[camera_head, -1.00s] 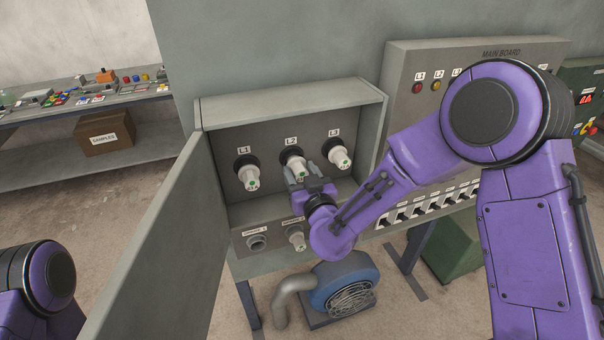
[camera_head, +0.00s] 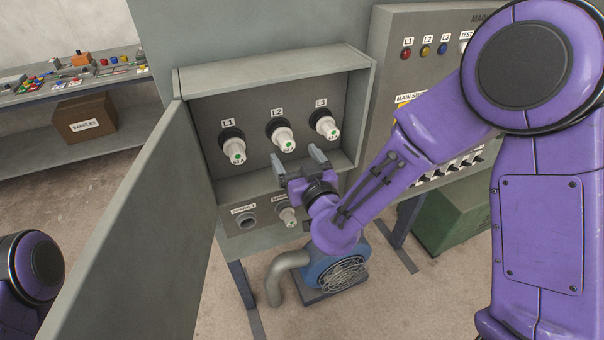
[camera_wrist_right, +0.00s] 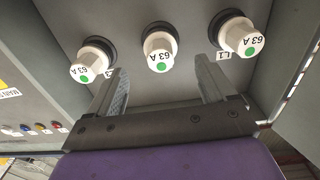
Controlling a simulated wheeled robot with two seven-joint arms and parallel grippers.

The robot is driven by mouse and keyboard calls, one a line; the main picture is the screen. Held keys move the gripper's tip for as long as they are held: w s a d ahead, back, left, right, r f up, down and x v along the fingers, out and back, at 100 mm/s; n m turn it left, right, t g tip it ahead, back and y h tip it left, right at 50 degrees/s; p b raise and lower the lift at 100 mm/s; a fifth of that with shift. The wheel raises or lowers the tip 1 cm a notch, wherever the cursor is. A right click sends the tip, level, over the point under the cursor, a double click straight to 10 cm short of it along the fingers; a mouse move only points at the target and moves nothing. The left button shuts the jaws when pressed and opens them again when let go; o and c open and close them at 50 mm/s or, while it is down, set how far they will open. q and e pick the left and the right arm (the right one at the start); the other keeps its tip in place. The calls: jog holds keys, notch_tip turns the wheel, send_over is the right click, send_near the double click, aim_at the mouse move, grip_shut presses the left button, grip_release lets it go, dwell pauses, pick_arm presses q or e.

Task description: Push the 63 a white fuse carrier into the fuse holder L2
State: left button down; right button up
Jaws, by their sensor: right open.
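Three white fuse carriers with green dots sit in black round holders under the labels L1, L2 and L3 inside an open grey cabinet. The L2 carrier (camera_head: 283,138) is in the middle, in the L2 holder (camera_head: 275,125). It also shows in the wrist view as the middle 63 A carrier (camera_wrist_right: 160,50). How deep it sits is hard to tell. My right gripper (camera_head: 297,157) is open and empty, just in front of and below the L2 carrier, apart from it. In the wrist view its fingers (camera_wrist_right: 165,80) point toward the panel. My left gripper is out of view.
The L1 carrier (camera_head: 233,150) and L3 carrier (camera_head: 325,125) flank L2 closely. The open cabinet door (camera_head: 135,230) stands at the left. The main board (camera_head: 395,25) is to the right.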

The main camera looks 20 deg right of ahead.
jog(key=s+p, duration=0.1)
jog(key=s, duration=0.3)
jog(key=shift+s+p, duration=0.35)
jog(key=shift+s, duration=0.05)
